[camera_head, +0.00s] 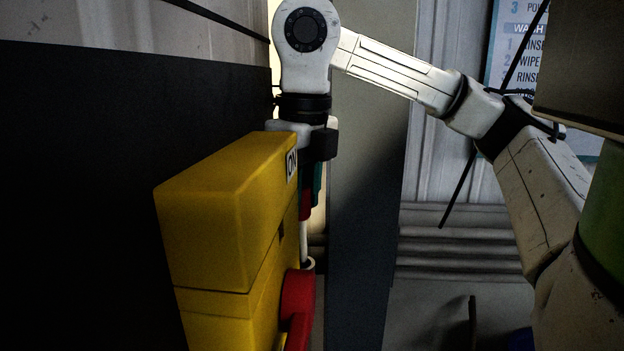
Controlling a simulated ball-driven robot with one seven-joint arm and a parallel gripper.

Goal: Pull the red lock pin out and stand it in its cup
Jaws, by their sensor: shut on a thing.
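My gripper (313,188) points down at the right side of a yellow switch box (215,205). Its dark fingers are partly hidden behind the box edge. They are shut on the red lock pin (305,207), whose red head shows just below them. A pale shaft runs straight down from the red head, upright, to a small light ring (308,264) beside the box. I cannot tell whether the shaft's tip is inside the ring or just above it. I cannot make out the pin's cup for certain.
A red handle (298,300) juts from the box below the ring. A dark panel (90,200) fills the left. A grey-blue upright post (360,190) stands close behind and right of the gripper. A wash notice (525,45) hangs at the upper right.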

